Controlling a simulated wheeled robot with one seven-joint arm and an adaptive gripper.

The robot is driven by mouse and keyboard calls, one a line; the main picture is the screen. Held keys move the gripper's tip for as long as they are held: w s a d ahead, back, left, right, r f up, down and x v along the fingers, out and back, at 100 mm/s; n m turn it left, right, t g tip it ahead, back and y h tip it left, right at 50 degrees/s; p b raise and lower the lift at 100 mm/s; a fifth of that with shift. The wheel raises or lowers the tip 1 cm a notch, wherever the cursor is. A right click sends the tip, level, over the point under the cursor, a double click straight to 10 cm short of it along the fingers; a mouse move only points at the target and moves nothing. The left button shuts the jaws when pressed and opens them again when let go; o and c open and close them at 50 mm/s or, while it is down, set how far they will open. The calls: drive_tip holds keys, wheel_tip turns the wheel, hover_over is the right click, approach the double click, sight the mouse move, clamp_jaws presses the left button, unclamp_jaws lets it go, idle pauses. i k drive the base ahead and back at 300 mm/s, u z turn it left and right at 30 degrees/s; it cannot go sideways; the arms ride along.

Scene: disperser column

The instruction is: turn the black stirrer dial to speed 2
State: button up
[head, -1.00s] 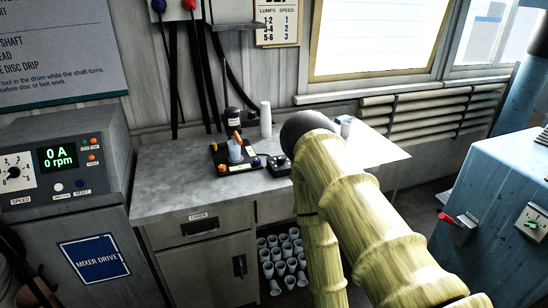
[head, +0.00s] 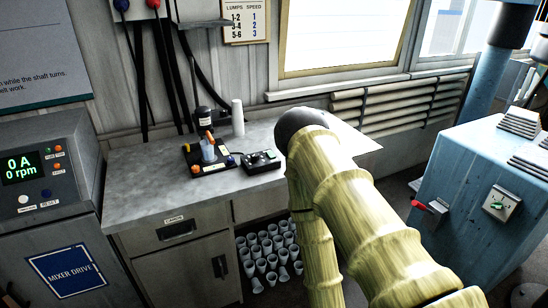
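On the grey worktop stands a small stirrer (head: 206,122) with a dark upright motor head. Below the head is a black base plate (head: 212,168) holding a clear bluish cup (head: 208,151) with something orange in it. A black control box (head: 261,162) sits just right of the plate. A small dark knob shows on its top, but its pointer and speed marks are too small to read. My yellow-green arm rises right of the box, apart from it in the picture. My gripper is out of view.
A wall chart (head: 246,20) pairs lumps with speeds 1, 2 and 3. A white cup stack (head: 238,118) stands behind the stirrer. The mixer drive console (head: 45,165) at left reads 0 A, 0 rpm. A blue machine (head: 455,190) stands at right. The worktop (head: 140,178) left of the stirrer is clear.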

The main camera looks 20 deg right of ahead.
sight(255, 156)
drive_tip(key=z, duration=0.4)
drive_tip(key=k, duration=0.45)
drive_tip(key=z, duration=0.6)
drive_tip(key=i, duration=0.95)
drive_tip(key=u, duration=0.25)
